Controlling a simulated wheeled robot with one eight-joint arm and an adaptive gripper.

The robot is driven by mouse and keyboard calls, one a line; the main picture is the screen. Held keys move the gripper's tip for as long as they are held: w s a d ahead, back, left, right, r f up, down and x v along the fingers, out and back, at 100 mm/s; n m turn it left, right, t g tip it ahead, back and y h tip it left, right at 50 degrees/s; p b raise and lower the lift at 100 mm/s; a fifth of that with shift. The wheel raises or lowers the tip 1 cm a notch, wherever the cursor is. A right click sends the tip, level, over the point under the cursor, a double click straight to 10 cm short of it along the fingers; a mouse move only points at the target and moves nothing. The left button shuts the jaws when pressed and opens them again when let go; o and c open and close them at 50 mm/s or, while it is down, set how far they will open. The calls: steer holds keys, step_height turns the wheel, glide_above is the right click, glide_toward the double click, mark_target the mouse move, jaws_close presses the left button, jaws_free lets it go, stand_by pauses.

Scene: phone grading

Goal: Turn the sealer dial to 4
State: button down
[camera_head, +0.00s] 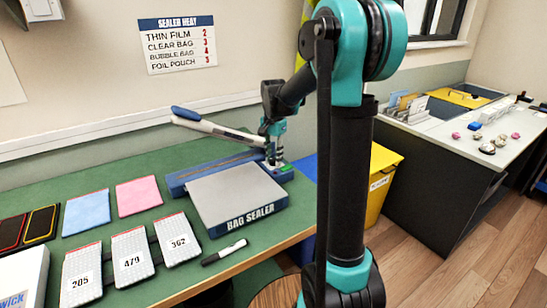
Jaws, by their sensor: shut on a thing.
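The bag sealer (237,197) stands on the green bench, with a grey platform in front and a blue base behind. Its sealing arm (214,131), with a blue handle end, is raised at a slant toward the left. My gripper (273,158) points down at the right rear end of the sealer, over a small green-edged panel (283,172). Its fingers are shut on the sealer dial there. The fingers and the small scale hide the dial, and its setting cannot be read.
A wall sign (178,44) headed "SEALER HEAT" lists bag types with numbers. A black marker (224,252) lies before the sealer. Grey pouches (130,258) numbered 205, 479 and 362, a blue pad (87,212) and a pink pad (138,195) lie left. A yellow bin (380,185) stands right.

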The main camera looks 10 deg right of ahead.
mark_target(273, 159)
steer(key=m, duration=0.5)
steer(key=shift+m, duration=0.3)
steer(key=m, duration=0.5)
steer(key=shift+m, duration=0.3)
steer(key=c, duration=1.2)
jaws_free()
steer(key=shift+o, duration=0.2)
step_height(273, 159, up, 12)
